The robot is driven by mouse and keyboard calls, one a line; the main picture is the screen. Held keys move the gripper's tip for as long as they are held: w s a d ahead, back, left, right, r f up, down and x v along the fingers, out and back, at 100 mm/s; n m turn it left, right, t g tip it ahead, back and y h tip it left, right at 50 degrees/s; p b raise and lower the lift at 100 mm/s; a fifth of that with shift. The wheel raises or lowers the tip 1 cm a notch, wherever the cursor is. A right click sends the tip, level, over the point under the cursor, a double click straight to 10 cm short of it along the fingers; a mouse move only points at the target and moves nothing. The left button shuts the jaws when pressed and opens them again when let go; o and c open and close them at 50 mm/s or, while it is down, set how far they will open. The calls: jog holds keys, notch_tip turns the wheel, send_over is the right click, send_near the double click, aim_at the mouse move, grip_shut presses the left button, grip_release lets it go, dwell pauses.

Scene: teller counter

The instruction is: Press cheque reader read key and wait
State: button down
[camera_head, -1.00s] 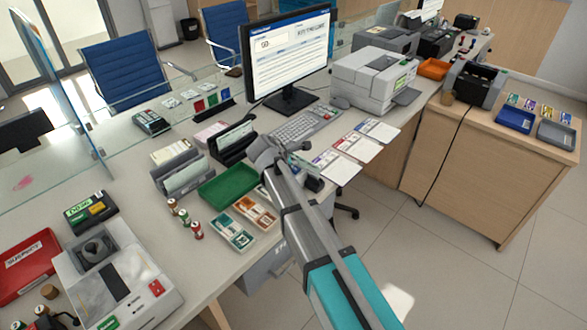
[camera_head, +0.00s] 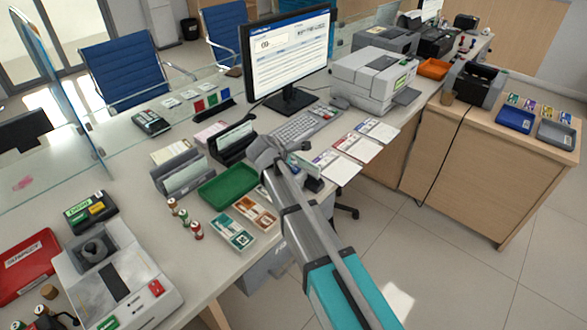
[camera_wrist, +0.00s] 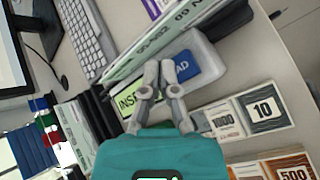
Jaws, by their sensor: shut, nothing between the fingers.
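The cheque reader (camera_wrist: 208,52) shows in the wrist view as a pale, rounded device with a green label reading "INSE…" and a blue key (camera_wrist: 186,66) whose visible letters read "AD". My gripper (camera_wrist: 159,68) is shut and empty. Its fingertips appear over the reader, between the green label and the blue key, just left of the key's visible part. They hide part of the lettering. I cannot tell whether they touch the key. In the head view my arm hides most of that area.
A keyboard (camera_wrist: 86,38) and upright papers lie near the reader in the wrist view. Banknote bundles (camera_wrist: 246,112) lie below right. In the head view, a green tray (camera_head: 228,184), monitor (camera_head: 288,58) and printer (camera_head: 372,80) stand around my arm. The floor at right is clear.

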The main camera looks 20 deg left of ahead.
aim_at(293, 169)
jog(key=shift+f+b, duration=0.8)
dwell(1.0)
jog(key=shift+r, duration=0.1)
dwell(0.3)
jog(key=shift+r+p, duration=0.8)
jog(key=shift+p, duration=0.15)
notch_tip(293, 169, up, 5)
jog(key=p, duration=0.5)
jog(key=shift+d, duration=0.1)
dwell(0.8)
